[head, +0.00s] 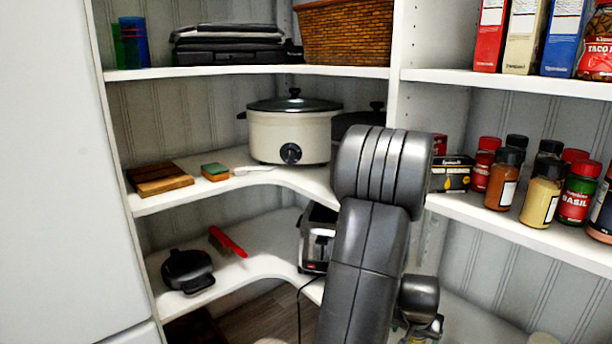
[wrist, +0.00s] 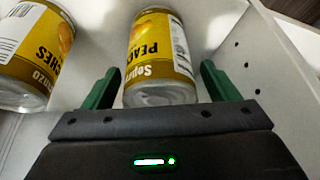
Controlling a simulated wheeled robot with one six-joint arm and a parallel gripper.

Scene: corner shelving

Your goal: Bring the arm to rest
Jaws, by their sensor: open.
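My arm is raised in front of the corner shelves in the head view, and it hides part of them. In the wrist view my gripper (wrist: 160,70) is open, with its two green fingers spread apart. A yellow can labelled peaches (wrist: 160,50) shows between and beyond the fingers. In the head view the fingers are too small and too hidden behind my arm to make out.
A second yellow can (wrist: 32,55) stands left of the fingers. A white panel with holes (wrist: 265,75) is close on the right. The head view shows a slow cooker (head: 290,135), a toaster (head: 316,240) and several spice jars (head: 545,190) around my arm.

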